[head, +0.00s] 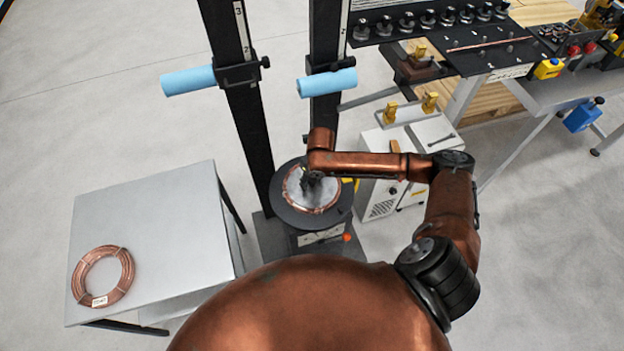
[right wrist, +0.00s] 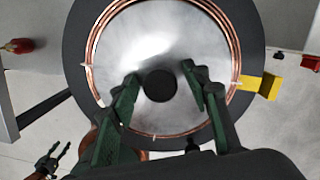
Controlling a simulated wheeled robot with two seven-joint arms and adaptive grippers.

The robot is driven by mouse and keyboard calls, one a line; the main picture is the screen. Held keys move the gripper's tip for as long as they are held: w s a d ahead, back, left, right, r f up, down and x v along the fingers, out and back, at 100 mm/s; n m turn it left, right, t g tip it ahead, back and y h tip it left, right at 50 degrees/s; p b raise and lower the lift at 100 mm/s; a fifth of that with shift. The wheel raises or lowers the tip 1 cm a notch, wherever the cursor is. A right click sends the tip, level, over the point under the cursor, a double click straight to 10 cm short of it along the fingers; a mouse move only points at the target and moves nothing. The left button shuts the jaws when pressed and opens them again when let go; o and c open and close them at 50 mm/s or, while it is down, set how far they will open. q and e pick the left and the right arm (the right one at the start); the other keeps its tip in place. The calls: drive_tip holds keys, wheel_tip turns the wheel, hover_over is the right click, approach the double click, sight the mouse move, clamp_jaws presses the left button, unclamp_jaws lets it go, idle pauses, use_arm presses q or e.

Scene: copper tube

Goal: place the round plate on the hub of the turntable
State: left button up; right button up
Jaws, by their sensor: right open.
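The silver round plate (head: 326,196) lies flat over the middle of the dark turntable (head: 338,211). In the right wrist view, the plate (right wrist: 150,45) sits inside a ring of copper tube (right wrist: 92,72) on the turntable (right wrist: 255,40). A dark round centre (right wrist: 160,84) shows in the plate; I cannot tell if it is a knob or the hub. My right gripper (head: 312,186) is over the plate, and its open fingers (right wrist: 160,74) stand apart on either side of that centre. My left gripper (right wrist: 54,156) shows small at lower left in the right wrist view, fingers apart and empty.
A grey table (head: 150,220) at left holds a tagged copper coil (head: 82,283). Two dark columns with blue rollers (head: 188,80) rise behind the turntable. A white cabinet (head: 382,200) stands close to its right. A workbench with tools (head: 500,48) is at upper right.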

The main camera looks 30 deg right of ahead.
sight(315, 182)
wheel_tip(315, 182, up, 12)
drive_tip(key=s, duration=0.1)
drive_tip(key=shift+s+p, duration=0.3)
drive_tip(key=shift+s, duration=0.1)
drive_tip(key=shift+d, duration=0.1)
idle(0.4)
